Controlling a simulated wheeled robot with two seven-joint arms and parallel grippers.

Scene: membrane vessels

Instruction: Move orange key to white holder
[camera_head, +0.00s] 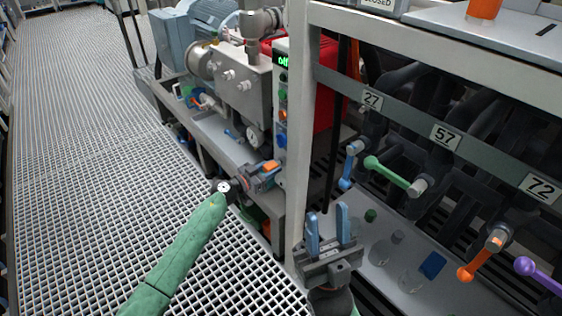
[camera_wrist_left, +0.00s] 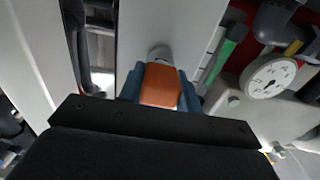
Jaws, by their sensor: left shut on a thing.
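The orange key (camera_wrist_left: 160,84) shows as an orange block between the blue fingers of my left gripper (camera_wrist_left: 160,92) in the left wrist view. The left gripper (camera_head: 266,172) is shut on it, close to the front of the white control panel (camera_head: 281,105) in the head view. A small round grey-white piece (camera_wrist_left: 160,52) is right beyond the key; I cannot tell whether they touch. I cannot make out for sure which part is the white holder. My right gripper (camera_head: 328,220) is open and empty, fingers up, before the shelf at the lower middle.
A white post (camera_head: 297,130) stands right of the panel. Pump equipment (camera_head: 238,85) is behind the left gripper, and a gauge (camera_wrist_left: 270,78) shows at right in the wrist view. Valve handles, one of them green (camera_head: 388,172), are at right. The grating floor (camera_head: 80,130) is clear.

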